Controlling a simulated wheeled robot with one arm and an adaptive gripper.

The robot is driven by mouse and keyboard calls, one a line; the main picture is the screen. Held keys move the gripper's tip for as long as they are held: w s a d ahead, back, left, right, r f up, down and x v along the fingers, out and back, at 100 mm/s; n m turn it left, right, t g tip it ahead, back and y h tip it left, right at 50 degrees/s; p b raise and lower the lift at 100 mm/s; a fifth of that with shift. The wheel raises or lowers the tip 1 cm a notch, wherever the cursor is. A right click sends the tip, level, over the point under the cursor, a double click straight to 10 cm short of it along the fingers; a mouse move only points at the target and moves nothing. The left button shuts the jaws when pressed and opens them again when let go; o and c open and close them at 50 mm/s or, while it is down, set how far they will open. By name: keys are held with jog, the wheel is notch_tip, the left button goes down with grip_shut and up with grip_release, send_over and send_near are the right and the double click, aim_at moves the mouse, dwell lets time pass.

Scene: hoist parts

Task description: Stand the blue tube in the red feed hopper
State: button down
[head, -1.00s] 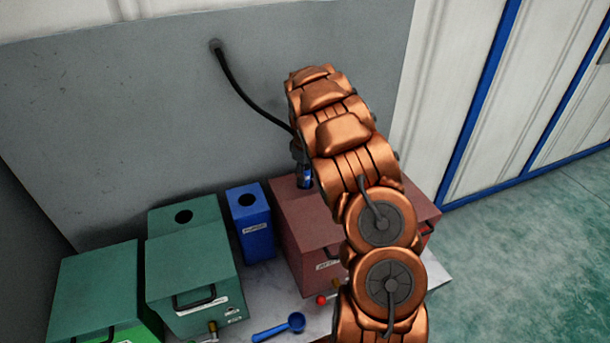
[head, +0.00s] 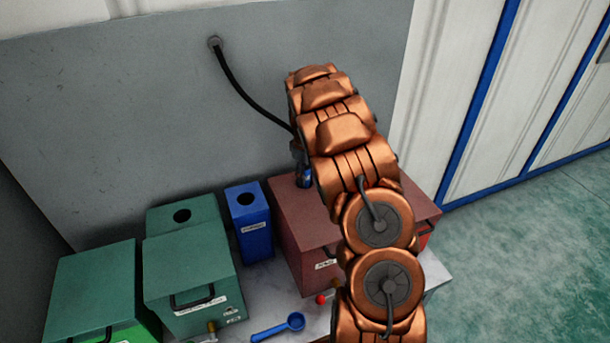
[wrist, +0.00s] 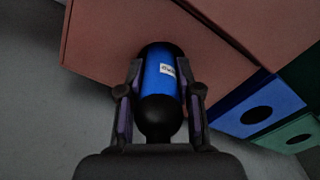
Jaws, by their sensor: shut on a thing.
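The blue tube (wrist: 160,78) has black ends and a white label. My gripper (wrist: 160,92) is shut on it, one finger on each side. The red feed hopper (wrist: 115,35) is a dull red box, and the tube's far end is at its top face. In the head view the tube (head: 304,178) stands about upright at the back left of the hopper's top (head: 295,215), largely covered by my arm. The hopper's opening is hidden, so I cannot tell how far the tube's lower end is inside.
A blue bin (head: 250,225) with a round hole stands just left of the hopper. Green boxes (head: 190,265) stand further left. A blue scoop (head: 280,328) lies in front on the bench. A grey wall (head: 150,120) with a black cable (head: 245,95) is close behind.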

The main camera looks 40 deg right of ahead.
jog(key=shift+f, duration=0.15)
jog(key=c, duration=0.7)
grip_release()
notch_tip(320, 180, up, 12)
dwell(0.3)
